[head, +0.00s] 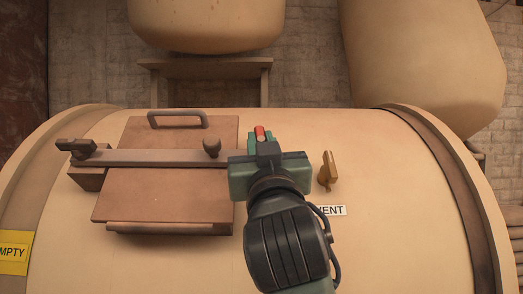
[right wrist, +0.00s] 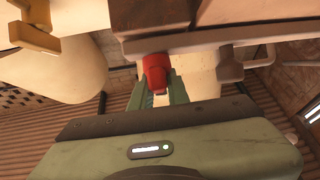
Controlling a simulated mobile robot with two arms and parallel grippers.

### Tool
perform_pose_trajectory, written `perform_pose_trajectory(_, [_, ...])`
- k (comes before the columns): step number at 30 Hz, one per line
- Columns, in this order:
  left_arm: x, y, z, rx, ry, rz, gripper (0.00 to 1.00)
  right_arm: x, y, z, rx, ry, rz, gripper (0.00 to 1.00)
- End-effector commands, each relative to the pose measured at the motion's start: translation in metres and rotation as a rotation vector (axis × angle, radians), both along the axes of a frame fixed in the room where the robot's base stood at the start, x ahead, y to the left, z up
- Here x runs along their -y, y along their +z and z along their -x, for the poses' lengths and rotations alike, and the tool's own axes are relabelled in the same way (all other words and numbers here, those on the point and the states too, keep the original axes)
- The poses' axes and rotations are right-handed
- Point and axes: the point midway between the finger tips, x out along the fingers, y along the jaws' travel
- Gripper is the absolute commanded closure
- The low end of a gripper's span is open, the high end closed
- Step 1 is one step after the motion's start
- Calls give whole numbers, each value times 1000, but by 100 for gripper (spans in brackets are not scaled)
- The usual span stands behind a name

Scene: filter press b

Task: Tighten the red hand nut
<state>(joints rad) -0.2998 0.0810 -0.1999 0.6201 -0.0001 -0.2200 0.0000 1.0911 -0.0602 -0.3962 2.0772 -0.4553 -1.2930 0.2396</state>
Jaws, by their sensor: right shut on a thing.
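The red hand nut (head: 260,133) shows between the tips of my right gripper (head: 263,143) in the head view. In the right wrist view the red nut (right wrist: 156,72) sits between the green fingers (right wrist: 158,95), at the end of the clamp bar's underside. The right gripper is shut on it. The clamp bar (head: 150,157) runs across the brown hatch lid (head: 165,190) toward the gripper, and its right end is hidden behind the gripper. My left gripper is not in view.
A brass vent handle (head: 327,171) stands just right of my right gripper, above a VENT label (head: 331,211). A dark knob (head: 211,147) sits on the bar to the left. The lid has a handle (head: 177,114) at its far edge. A yellow EMPTY sign (head: 13,252) is at left.

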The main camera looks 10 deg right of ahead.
Motion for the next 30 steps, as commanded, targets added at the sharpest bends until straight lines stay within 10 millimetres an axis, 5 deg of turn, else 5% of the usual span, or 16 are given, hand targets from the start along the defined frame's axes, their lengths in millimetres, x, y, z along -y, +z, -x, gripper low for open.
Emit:
perform_pose_trajectory(18, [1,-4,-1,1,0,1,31,0,-3,-3,-5,-29,-32,100])
perform_pose_trajectory(19, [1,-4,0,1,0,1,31,0,-3,-3,-5,-29,-31,78])
perform_pose_trajectory(21, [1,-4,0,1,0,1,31,1,-3,-2,-3,-29,-30,62])
perform_pose_trajectory(30, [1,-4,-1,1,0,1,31,0,-1,-1,3,-28,-31,62])
